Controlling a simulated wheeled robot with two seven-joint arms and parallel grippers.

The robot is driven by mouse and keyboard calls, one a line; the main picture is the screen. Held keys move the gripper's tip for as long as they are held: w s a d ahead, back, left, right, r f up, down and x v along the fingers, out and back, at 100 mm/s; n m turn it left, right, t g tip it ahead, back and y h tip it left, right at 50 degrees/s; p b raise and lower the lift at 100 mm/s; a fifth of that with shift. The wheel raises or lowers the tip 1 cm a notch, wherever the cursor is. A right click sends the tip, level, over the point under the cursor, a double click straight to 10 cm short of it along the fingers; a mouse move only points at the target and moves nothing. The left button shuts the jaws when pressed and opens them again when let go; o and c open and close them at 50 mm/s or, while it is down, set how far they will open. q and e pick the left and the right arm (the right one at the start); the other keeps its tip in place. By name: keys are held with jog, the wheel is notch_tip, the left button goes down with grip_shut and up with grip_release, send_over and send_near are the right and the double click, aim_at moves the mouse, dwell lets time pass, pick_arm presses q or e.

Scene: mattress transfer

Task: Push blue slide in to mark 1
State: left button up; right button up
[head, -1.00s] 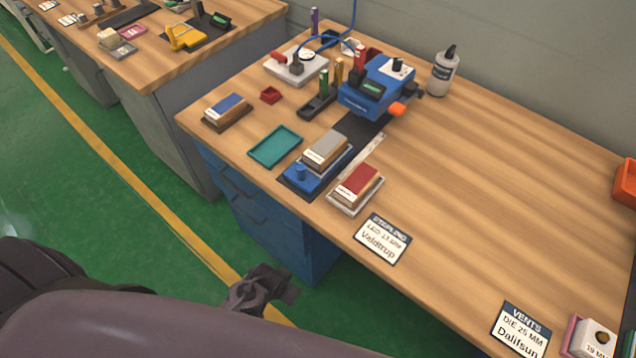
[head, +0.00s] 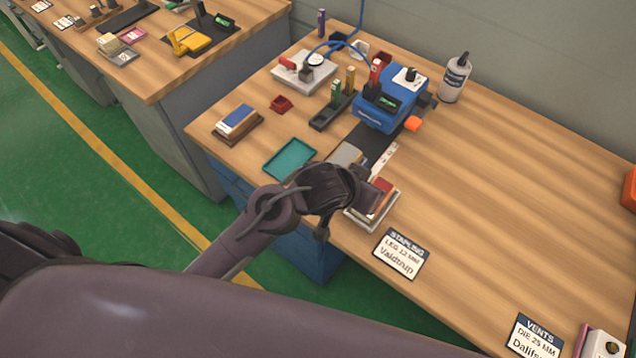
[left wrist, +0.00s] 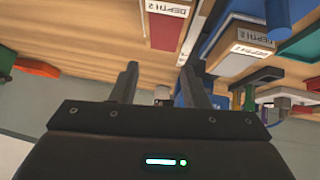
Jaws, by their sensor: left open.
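My left gripper (head: 350,205) is over the front edge of the workbench and hides the blue slide in the head view. In the left wrist view, the gripper (left wrist: 160,76) is open with nothing between its fingers. That view shows part of the blue slide (left wrist: 213,38) and its round blue knob (left wrist: 278,18). A grey-topped block (head: 346,154) lies on the slide. The blue machine (head: 386,108) stands behind it, with a dark track between. A pale marked strip (head: 384,162) runs beside the track; its marks are too small to read. My right gripper is out of view.
A red-topped block (head: 385,187) is close beside my left gripper, also seen in the left wrist view (left wrist: 164,32). A teal tray (head: 290,158) and blue-topped block (head: 238,117) lie left. A Valdtrup card (head: 399,254) lies right. The bench's right side is mostly clear.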

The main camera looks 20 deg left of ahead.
pick_arm(q)
jog(key=d+r+m+g+h, duration=0.2)
jog(key=d+r+m+h, duration=0.2)
jog(key=d, duration=0.9)
jog(key=a+f+n+g+y, duration=0.1)
jog(key=a+n+y, duration=0.1)
jog(key=a, duration=0.5)
jog(key=w+a+f+n+g+y, duration=0.1)
jog(key=a+n+g+y, duration=0.1)
jog(key=a, duration=0.6)
jog(key=a+f+n+g+y+p, duration=0.1)
jog(key=a+y, duration=0.3)
jog(key=a, duration=0.4)
jog(key=shift+w+a+f+n+g, duration=0.2)
jog(key=shift+w+f+n+g, duration=0.1)
jog(key=shift+f+n+g, duration=0.25)
jog(key=shift+a+f, duration=0.1)
jog(key=shift+a, duration=0.15)
notch_tip(320, 180, down, 7)
jog(key=shift+f+b, duration=0.15)
jog(key=shift+b, duration=0.9)
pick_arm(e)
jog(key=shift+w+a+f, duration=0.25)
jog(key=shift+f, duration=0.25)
